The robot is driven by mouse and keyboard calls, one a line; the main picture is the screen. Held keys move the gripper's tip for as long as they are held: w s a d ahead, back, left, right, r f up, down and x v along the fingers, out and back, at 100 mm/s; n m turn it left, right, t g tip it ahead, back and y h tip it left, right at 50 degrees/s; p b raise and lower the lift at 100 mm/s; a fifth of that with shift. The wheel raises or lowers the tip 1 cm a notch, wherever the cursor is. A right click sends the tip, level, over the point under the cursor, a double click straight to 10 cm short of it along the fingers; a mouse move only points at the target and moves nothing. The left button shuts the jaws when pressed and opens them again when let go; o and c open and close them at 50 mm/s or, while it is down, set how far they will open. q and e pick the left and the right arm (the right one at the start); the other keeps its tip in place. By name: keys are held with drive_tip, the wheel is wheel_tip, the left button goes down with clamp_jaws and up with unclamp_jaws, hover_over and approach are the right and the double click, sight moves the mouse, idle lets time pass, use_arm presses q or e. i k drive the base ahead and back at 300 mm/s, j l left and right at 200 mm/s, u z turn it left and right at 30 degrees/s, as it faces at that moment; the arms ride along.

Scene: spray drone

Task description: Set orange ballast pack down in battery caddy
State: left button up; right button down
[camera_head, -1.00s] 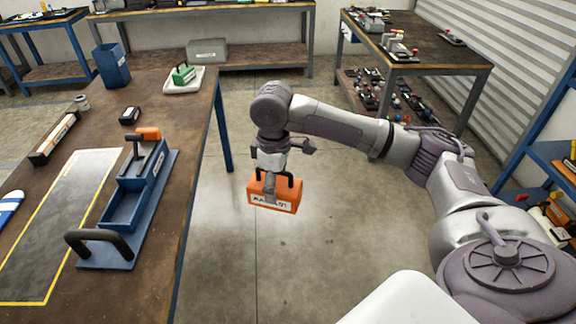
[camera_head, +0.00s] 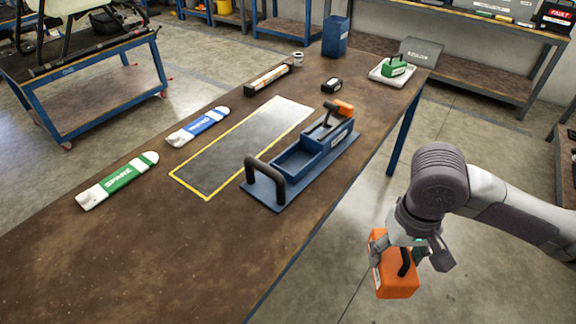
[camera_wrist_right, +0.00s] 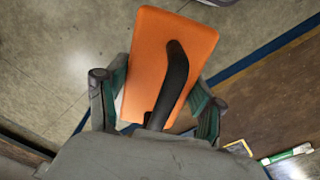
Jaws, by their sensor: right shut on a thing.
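The orange ballast pack (camera_head: 396,280) hangs in my right gripper (camera_head: 405,250), off the right edge of the workbench and over the floor. In the right wrist view the pack (camera_wrist_right: 150,55) and its black handle sit between the two fingers of the gripper (camera_wrist_right: 155,105), which are shut on it. The blue battery caddy (camera_head: 262,193) stands on the bench, left of and beyond the gripper. It has a dark handle at its near end, an open compartment in the middle, and an orange-topped black piece at its far end. My left gripper is not in view.
On the bench (camera_head: 130,255) are a yellow-edged dark mat (camera_head: 218,168), a green-and-white pack (camera_head: 118,180), a blue-and-white pack (camera_head: 198,126), a small black box (camera_head: 332,85), and a green pack (camera_head: 395,66) on a white tray. A blue bin (camera_head: 335,36) stands at the far end. The near bench is clear.

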sight(297, 164)
drive_tip(key=i+l+u, duration=0.1)
drive_tip(key=u, duration=0.3)
drive_tip(key=i+l+u, duration=0.15)
drive_tip(key=u, duration=0.25)
drive_tip(key=i+l+u, duration=0.1)
drive_tip(key=u, duration=0.3)
drive_tip(key=i+l, duration=0.15)
drive_tip(key=l, duration=0.2)
drive_tip(key=i+l, duration=0.1)
drive_tip(key=l, duration=0.3)
